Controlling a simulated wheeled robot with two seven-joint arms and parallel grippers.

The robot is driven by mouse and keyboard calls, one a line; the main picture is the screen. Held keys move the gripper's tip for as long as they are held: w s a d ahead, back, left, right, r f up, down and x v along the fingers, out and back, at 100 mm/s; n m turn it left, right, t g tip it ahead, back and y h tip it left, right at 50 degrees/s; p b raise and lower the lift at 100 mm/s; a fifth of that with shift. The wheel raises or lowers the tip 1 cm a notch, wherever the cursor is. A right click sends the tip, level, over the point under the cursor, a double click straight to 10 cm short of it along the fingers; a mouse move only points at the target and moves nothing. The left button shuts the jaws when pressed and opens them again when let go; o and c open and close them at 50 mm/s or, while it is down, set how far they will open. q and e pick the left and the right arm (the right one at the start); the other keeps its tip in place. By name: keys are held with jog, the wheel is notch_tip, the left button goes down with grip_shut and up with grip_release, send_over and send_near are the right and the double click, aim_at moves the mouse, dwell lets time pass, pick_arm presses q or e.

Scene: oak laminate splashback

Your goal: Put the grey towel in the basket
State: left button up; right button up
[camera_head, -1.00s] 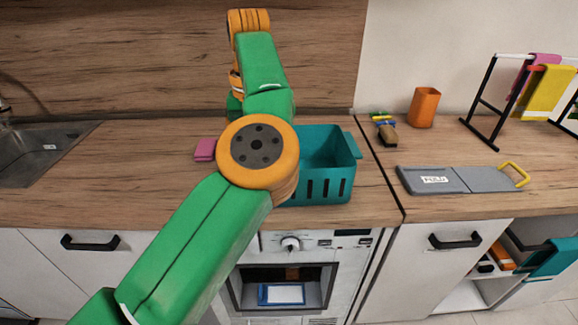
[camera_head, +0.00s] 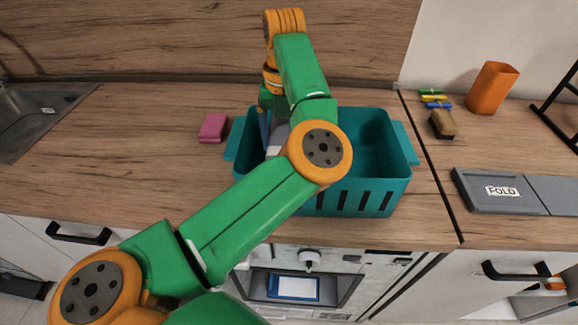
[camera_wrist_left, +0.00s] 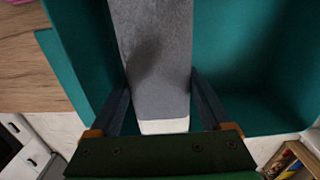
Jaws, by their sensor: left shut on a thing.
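The grey towel (camera_wrist_left: 158,60) is between the fingers of my left gripper (camera_wrist_left: 160,100) in the left wrist view, hanging as a long strip with a white end. The teal basket (camera_head: 375,185) stands on the counter, and its walls surround the towel in the wrist view (camera_wrist_left: 250,60). In the head view a small grey and white part of the towel (camera_head: 278,140) shows inside the basket's left side, behind my arm. My left gripper is shut on the towel and mostly hidden by the arm there. Whether the towel touches the basket floor cannot be told. My right gripper is not in view.
A pink sponge (camera_head: 213,127) lies left of the basket. To the right are a brown brush (camera_head: 442,124), an orange cup (camera_head: 492,88), coloured clips (camera_head: 434,98) and a grey board marked FOLD (camera_head: 500,190). A sink (camera_head: 35,110) is at far left. The counter between sink and sponge is clear.

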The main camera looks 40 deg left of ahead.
aim_at(285, 131)
pick_arm(q)
notch_tip(285, 131, down, 7)
jog(key=shift+w+a, duration=0.1)
jog(key=shift+a, duration=0.05)
jog(key=shift+w+f, duration=0.1)
jog(key=o, duration=1.1)
jog(key=shift+f+b, duration=0.15)
jog(key=shift+b, duration=0.15)
jog(key=shift+o, duration=1.4)
jog(key=shift+r, duration=0.65)
notch_tip(285, 131, up, 11)
jog(key=shift+r+p, duration=0.1)
jog(key=shift+p, duration=0.95)
